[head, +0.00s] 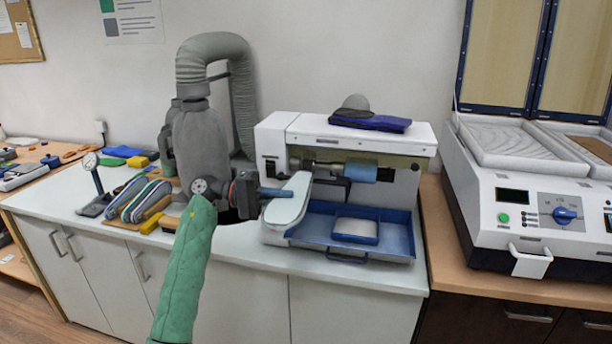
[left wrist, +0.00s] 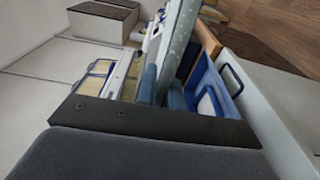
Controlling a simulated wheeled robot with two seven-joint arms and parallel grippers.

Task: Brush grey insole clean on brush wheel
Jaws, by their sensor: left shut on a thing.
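My left gripper (head: 274,192) comes in from the left in its green sleeve and is shut on a pale grey insole (head: 289,202). The insole stands out past the blue fingers, in front of the left part of the white brushing machine (head: 350,140). In the left wrist view the speckled insole (left wrist: 182,45) rises between the blue fingers (left wrist: 163,92). The machine carries a light blue roller (head: 361,173) on a horizontal shaft, to the right of the insole. I cannot tell whether the insole touches any wheel; part of the shaft area is hidden. My right gripper is not in view.
A blue tray (head: 400,240) lies under the shaft with a blue-edged pad in it. A grey extraction unit with a hose (head: 245,105) stands behind my gripper. A forming press (head: 540,200) stands at right.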

